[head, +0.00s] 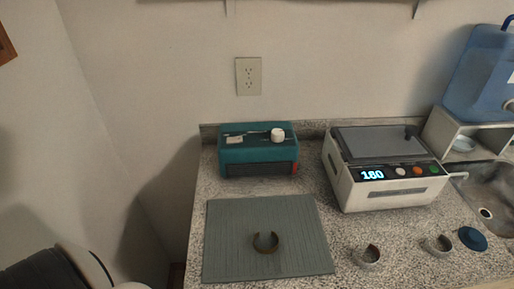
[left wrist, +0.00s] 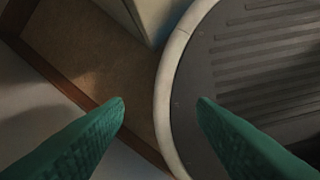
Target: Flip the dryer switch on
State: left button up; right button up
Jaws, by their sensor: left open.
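Two machines stand on the speckled counter, and I cannot tell for sure which is the dryer. A teal box (head: 258,155) at the back left has a white knob (head: 277,135) on top and a small red part (head: 295,168) at its front right corner, likely a switch; its position is too small to read. A white machine (head: 375,195) to its right has a grey lid and a lit display (head: 372,175) reading 180. My left gripper (left wrist: 161,100) shows in the left wrist view with green fingers apart and nothing between them, away from both machines. My right gripper is not in view.
A grey ribbed mat (head: 225,245) with a dark open ring (head: 265,242) lies before the teal box. Two more rings (head: 367,257) (head: 438,245) and a blue disc (head: 472,239) lie on the right. A sink (head: 487,190) and blue water jug (head: 480,75) are farther right.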

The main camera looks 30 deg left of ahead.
aim_at(239, 139)
jog(key=l+u, duration=0.45)
jog(key=l, duration=0.2)
jog(key=l+u, duration=0.4)
jog(key=l, duration=0.25)
jog(key=k+l+u, duration=0.2)
jog(key=l+u, duration=0.25)
jog(key=l, duration=0.15)
